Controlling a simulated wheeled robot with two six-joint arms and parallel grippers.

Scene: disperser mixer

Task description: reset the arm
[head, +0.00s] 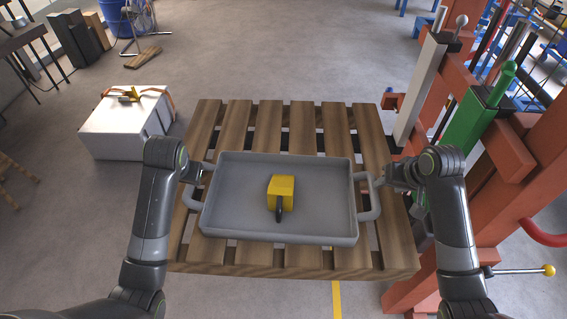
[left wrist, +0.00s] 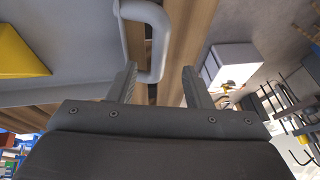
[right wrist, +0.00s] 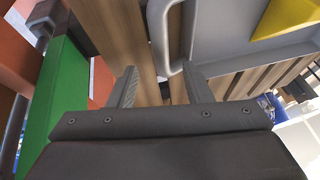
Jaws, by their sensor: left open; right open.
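My left gripper (head: 203,171) is open at the left handle of a grey tray (head: 235,225). In the left wrist view, that handle (left wrist: 159,35) reaches between the spread fingers (left wrist: 159,72), which are not closed on it. My right gripper (head: 385,179) is open at the tray's right handle. In the right wrist view, this handle (right wrist: 158,30) also extends into the gap between the fingers (right wrist: 159,70). The tray lies on a wooden pallet (head: 300,262). A yellow block-like object with a dark part (head: 281,192) is inside the tray, near its middle.
A red frame (head: 510,155) with a green column (head: 468,130) stands close to my right arm. A rod with a yellow knob (head: 548,270) sticks out low at right. A white box (head: 120,130) stands on the floor at left. Floor beyond the pallet is mostly clear.

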